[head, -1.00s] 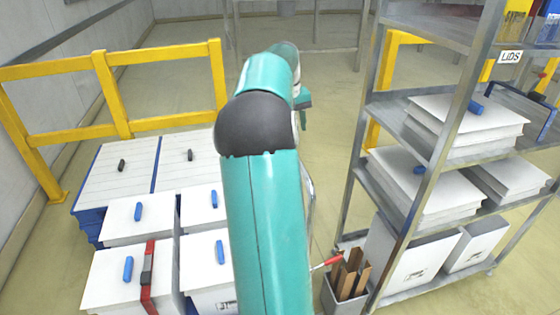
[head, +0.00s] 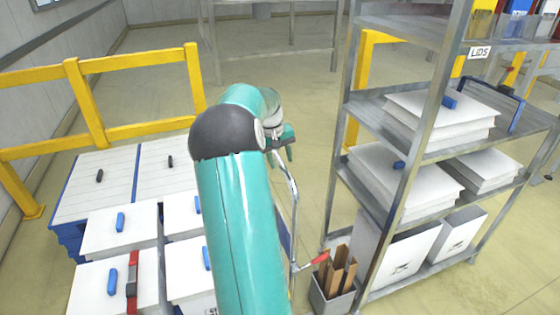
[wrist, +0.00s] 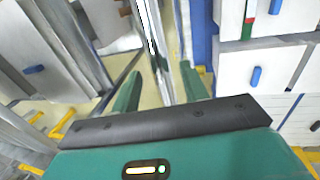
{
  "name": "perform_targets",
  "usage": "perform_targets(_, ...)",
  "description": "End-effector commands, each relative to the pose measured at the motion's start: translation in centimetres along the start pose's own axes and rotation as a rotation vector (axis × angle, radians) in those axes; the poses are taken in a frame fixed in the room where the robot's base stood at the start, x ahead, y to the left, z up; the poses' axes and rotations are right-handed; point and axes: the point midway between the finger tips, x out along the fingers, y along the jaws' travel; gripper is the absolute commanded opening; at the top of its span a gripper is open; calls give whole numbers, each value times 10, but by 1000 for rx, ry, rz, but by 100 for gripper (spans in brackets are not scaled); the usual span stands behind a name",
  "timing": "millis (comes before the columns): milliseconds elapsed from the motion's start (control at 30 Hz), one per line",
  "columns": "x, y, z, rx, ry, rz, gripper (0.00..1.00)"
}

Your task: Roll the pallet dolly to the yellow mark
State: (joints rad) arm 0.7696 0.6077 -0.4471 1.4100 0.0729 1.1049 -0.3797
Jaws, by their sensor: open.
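The pallet dolly's blue edge (head: 66,238) shows at the lower left in the head view, loaded with white lidded boxes. A bent grey metal tube (head: 294,205), apparently its handle, rises right of my arm. My gripper (head: 284,147) is at the tube's upper end. In the wrist view, my gripper's green fingers (wrist: 158,82) are apart, with a shiny tube (wrist: 155,40) running between or just beyond them; contact cannot be told. The dolly's boxes (wrist: 258,70) are on the right there. I cannot make out a yellow floor mark for certain.
A metal shelf rack (head: 405,185) labelled LIDS stands close on the right. A grey bin (head: 327,297) with brown cardboard strips sits at its foot, beside a red-tipped lever (head: 318,259). A yellow railing (head: 95,105) stands behind the boxes. Floor beyond my arm is open.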

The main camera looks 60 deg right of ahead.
Motion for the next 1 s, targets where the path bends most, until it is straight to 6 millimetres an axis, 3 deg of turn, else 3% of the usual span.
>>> perform_targets(133, 10, -2, 0, -1, 1, 0, 44)
perform_targets(400, 11, -2, 0, -1, 1, 0, 44)
perform_targets(633, 11, -2, 0, -1, 1, 0, 0)
perform_targets(833, 10, -6, -1, -2, 2, 0, 0)
perform_targets(1000, 5, -31, -1, -6, 2, -5, 0)
